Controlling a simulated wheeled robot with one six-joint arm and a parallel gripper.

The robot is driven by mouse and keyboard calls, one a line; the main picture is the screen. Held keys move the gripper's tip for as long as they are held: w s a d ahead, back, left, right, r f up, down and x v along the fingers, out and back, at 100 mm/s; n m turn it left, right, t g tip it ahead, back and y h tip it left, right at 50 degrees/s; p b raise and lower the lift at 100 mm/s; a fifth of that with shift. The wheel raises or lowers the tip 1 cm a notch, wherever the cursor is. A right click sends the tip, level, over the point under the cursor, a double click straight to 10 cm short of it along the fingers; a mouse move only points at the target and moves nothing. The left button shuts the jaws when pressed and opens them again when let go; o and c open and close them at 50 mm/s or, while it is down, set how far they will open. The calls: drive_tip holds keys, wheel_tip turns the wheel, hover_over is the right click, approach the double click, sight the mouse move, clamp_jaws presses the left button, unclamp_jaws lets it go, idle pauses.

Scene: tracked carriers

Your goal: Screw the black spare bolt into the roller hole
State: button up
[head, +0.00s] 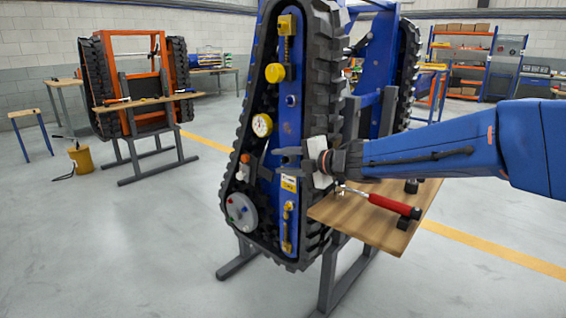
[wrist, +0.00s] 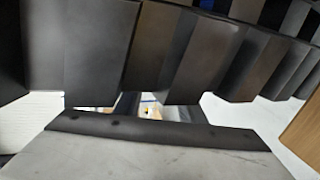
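My gripper (head: 287,156) is at the blue side plate of the near tracked carrier (head: 290,120), between the white gauge and the yellow label. Its fingers are small and dark there, and I cannot tell whether they hold anything. A grey round roller disc (head: 241,212) with red, green and blue spots sits low on the carrier, below and left of my gripper. I cannot make out a hole in it. Small black pieces (head: 411,186) lie on the wooden board (head: 375,220); I cannot tell whether one is the spare bolt. The wrist view shows dark track pads (wrist: 190,50) very close.
A red-handled tool (head: 390,205) lies on the board. The carrier's side has a yellow knob (head: 275,73), a gauge (head: 262,125) and a yellow fitting (head: 287,228). An orange tracked carrier (head: 130,75) stands at the back left.

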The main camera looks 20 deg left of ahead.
drive_tip(key=v, duration=1.7)
drive_tip(key=shift+d, duration=0.25)
